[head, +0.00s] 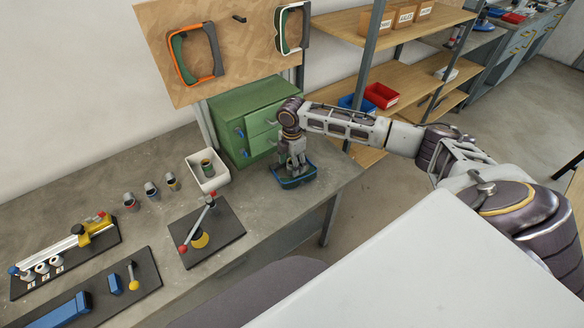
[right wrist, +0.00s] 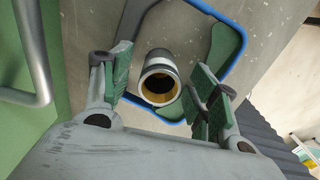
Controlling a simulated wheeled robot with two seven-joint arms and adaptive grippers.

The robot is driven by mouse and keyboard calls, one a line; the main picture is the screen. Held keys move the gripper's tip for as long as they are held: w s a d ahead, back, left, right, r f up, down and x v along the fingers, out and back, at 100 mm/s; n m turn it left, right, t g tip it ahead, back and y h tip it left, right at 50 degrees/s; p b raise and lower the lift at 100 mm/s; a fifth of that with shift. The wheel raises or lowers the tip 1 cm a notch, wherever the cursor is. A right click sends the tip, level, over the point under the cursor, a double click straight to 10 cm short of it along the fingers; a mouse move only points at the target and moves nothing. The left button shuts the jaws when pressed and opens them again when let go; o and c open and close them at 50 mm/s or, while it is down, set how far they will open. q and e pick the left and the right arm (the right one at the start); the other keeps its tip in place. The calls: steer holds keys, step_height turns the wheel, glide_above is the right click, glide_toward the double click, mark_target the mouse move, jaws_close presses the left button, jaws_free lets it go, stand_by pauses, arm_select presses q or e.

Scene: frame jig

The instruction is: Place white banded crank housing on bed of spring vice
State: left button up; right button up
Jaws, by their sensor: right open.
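The crank housing (right wrist: 160,78), a grey cylinder with a white band and a brass-coloured bore, stands between my right fingers in the right wrist view. My right gripper (right wrist: 160,90) is open, with a finger on each side of it; firm contact does not show. A dark plate with blue blocks and a yellow-knobbed lever (head: 115,284), apparently the spring vice, lies at front left. My left gripper is not in view.
Several banded cylinders (head: 151,190) stand on the bench, and a white bin (head: 208,176) holds another. A red-knobbed lever fixture (head: 205,232) lies between tray and vice. A green cabinet (head: 245,120) stands just behind my right gripper. A yellow clamp fixture (head: 70,250) is at left.

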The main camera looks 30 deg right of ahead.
steer(key=shift+c, duration=0.4)
steer(key=c, duration=1.1)
steer(key=shift+r, duration=0.1)
steer(key=shift+r, duration=4.95)
